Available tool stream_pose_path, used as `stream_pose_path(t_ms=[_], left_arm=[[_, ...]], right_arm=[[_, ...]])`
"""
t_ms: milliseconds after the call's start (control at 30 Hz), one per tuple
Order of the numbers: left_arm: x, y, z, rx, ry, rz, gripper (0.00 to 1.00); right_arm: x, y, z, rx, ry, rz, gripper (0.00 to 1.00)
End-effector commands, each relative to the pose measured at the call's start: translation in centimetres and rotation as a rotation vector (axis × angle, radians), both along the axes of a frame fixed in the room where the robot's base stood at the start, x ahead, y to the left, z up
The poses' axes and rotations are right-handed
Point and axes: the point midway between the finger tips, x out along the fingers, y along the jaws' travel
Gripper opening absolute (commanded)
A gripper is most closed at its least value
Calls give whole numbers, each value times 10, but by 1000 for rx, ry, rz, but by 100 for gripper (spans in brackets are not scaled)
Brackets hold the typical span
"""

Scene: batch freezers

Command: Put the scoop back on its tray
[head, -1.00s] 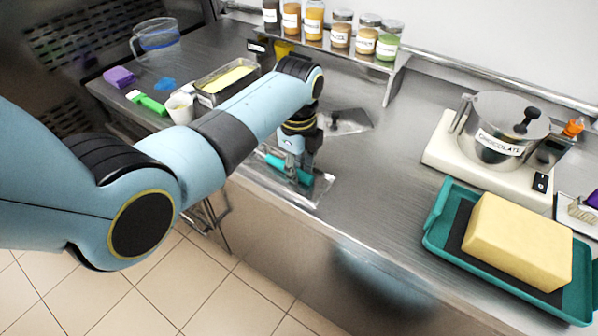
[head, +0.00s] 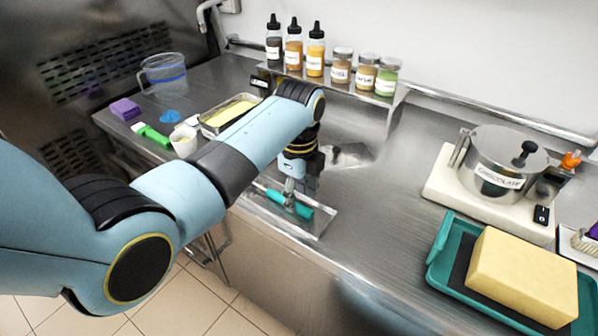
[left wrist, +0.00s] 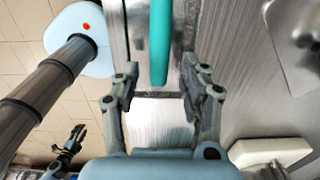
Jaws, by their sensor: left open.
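The scoop (head: 290,203) shows as a teal handle lying across a shallow metal tray (head: 311,229) at the counter's front edge. The scoop's head is not clear in the head view. My left gripper (head: 293,198) points down right over the handle. In the left wrist view the teal handle (left wrist: 160,42) runs in from the top and ends between and beyond the fingertips of my open left gripper (left wrist: 158,80). I cannot tell whether a finger touches it. A small dark gripper, apparently my right one (left wrist: 68,143), shows far off over the floor; its fingers are too small to read.
A teal tray (head: 437,262) with a large yellow block (head: 523,277) stands at the right, before a chocolate pot (head: 497,163). A pan (head: 214,129), white cup (head: 184,142) and jug (head: 163,73) stand at the left. Bottles and jars line a back shelf.

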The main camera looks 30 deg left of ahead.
Motion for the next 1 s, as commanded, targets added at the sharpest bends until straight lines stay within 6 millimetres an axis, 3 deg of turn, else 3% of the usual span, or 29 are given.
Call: stream_pose_path(t_ms=[200, 400, 600, 1000], left_arm=[[1, 0, 52, 0, -5, 0, 44], [0, -1, 84, 0, -2, 0, 44], [-1, -1, 94, 0, 1, 0, 44], [-1, -1, 94, 0, 0, 0, 44]], right_arm=[[0, -3, 1, -3, 0, 1, 40], [0, -2, -1, -3, 0, 1, 40], [0, -2, -1, -2, -1, 1, 40], [1, 3, -1, 4, -2, -1, 40]])
